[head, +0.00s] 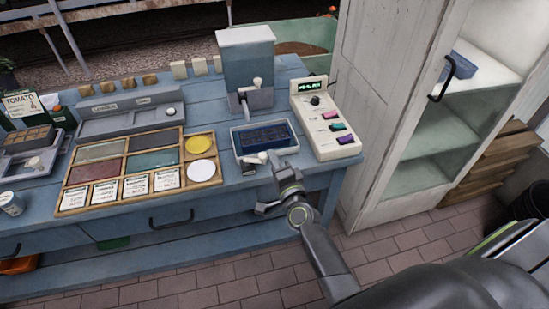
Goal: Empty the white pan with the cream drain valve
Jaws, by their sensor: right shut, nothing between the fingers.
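A shallow white pan (235,136) sits on the blue bench near its front edge, with dark blue contents in it. A cream drain valve (256,158) with a dark fitting shows at its front side. My right gripper (277,164) is just in front of the pan, close to the right of the cream valve. It is shut and empty; whether it touches the valve or pan I cannot tell. My left gripper is not in view.
A grey-white dispenser (247,52) with a lever stands behind the pan. A control box (325,122) with coloured buttons is to its right. A wooden seed tray (148,140) is to its left. A white cabinet (390,100) stands right of the bench.

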